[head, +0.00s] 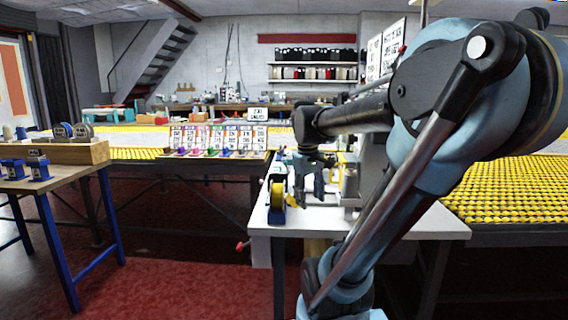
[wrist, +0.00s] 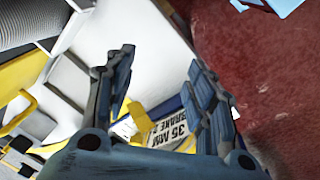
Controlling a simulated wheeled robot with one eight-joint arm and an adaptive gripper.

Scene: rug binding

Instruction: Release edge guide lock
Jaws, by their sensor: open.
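My gripper (head: 318,192) hangs pointing down over the white worktable (head: 400,222), beside a blue holder with a yellow roll (head: 278,200). In the wrist view my gripper (wrist: 160,65) is open, with its two dark fingers apart and nothing held between them. A red-knobbed lever (head: 243,245) sticks out at the table's left edge. I cannot tell which part is the edge guide lock; my arm hides part of the machine.
A wooden bench (head: 70,178) with blue holders stands at the left. A rack of coloured sample cards (head: 215,140) stands behind. Yellow textured material (head: 510,205) lies to the right. The red floor (head: 190,270) is clear between bench and worktable.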

